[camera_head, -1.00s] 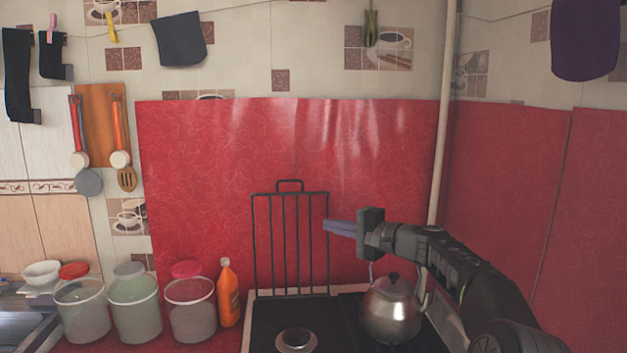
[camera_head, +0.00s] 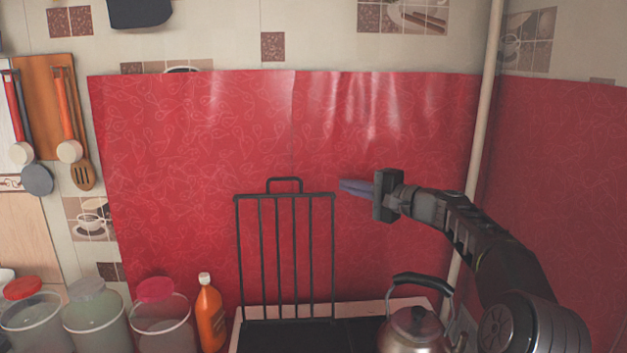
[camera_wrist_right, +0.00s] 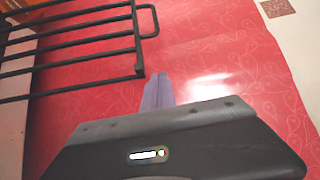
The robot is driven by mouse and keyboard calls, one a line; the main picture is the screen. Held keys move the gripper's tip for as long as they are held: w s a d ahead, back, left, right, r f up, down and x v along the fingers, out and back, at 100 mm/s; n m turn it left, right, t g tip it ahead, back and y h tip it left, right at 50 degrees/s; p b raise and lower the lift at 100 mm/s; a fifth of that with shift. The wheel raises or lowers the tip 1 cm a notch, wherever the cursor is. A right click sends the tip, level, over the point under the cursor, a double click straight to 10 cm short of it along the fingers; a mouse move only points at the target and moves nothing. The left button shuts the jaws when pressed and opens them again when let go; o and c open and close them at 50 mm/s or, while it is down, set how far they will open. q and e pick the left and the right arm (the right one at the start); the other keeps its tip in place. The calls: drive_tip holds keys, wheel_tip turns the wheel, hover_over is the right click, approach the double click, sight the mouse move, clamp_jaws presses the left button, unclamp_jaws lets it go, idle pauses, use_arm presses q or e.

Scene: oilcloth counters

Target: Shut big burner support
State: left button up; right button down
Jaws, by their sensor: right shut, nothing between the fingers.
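The big burner support (camera_head: 284,195) is a black metal grate that stands upright at the back of the stove, in front of the red oilcloth, with a handle loop on top. My right gripper (camera_head: 345,186) is shut and empty, just right of the grate's top right corner and pointing left. In the right wrist view the grate (camera_wrist_right: 85,53) lies at the upper left, and the blue-grey fingers (camera_wrist_right: 158,90) are together beside its handle end, with a small gap in the picture. My left gripper is not in view.
A metal kettle (camera_head: 414,330) with a black handle stands on the stove (camera_head: 290,338) below my right arm. An orange bottle (camera_head: 210,314) and several lidded jars stand to the left. A pale pipe (camera_head: 484,130) runs up the corner at right.

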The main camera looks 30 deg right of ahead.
drive_tip(key=shift+s, duration=0.1)
drive_tip(key=shift+w+a+p, duration=1.3)
drive_tip(key=shift+w+a, duration=0.3)
drive_tip(key=shift+w, duration=0.2)
drive_tip(key=shift+w+a+p, duration=1.25)
drive_tip(key=shift+w+a, duration=0.3)
drive_tip(key=shift+w, duration=0.25)
drive_tip(key=shift+f, duration=0.1)
